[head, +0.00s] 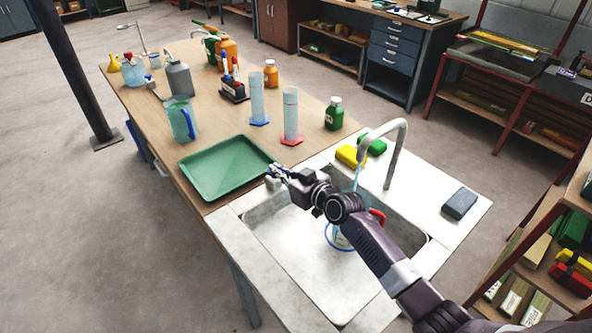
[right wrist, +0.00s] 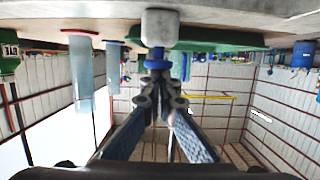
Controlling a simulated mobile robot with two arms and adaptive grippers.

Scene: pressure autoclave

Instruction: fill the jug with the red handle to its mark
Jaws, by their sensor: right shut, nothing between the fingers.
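The jug with the red handle (head: 378,215) stands in the sink basin, under the tap (head: 400,150). My right arm covers much of it, and its blue rim (head: 340,240) shows below the arm. A thin blue stream of water (head: 357,176) falls from the spout toward the jug. The jug's mark and water level cannot be made out. My right gripper (head: 277,173) is shut and empty at a grey tap control by the sink's left edge. In the right wrist view its fingertips (right wrist: 158,78) are close to the control's blue ring (right wrist: 158,62) and grey block (right wrist: 160,28); contact is unclear.
A green tray (head: 225,168) lies on the wooden table beside the sink. A blue jug (head: 182,120), two cylinders (head: 290,115) and several bottles stand behind it. Yellow (head: 350,156) and green sponges and a dark block (head: 459,203) lie on the sink top. A shelf stands right.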

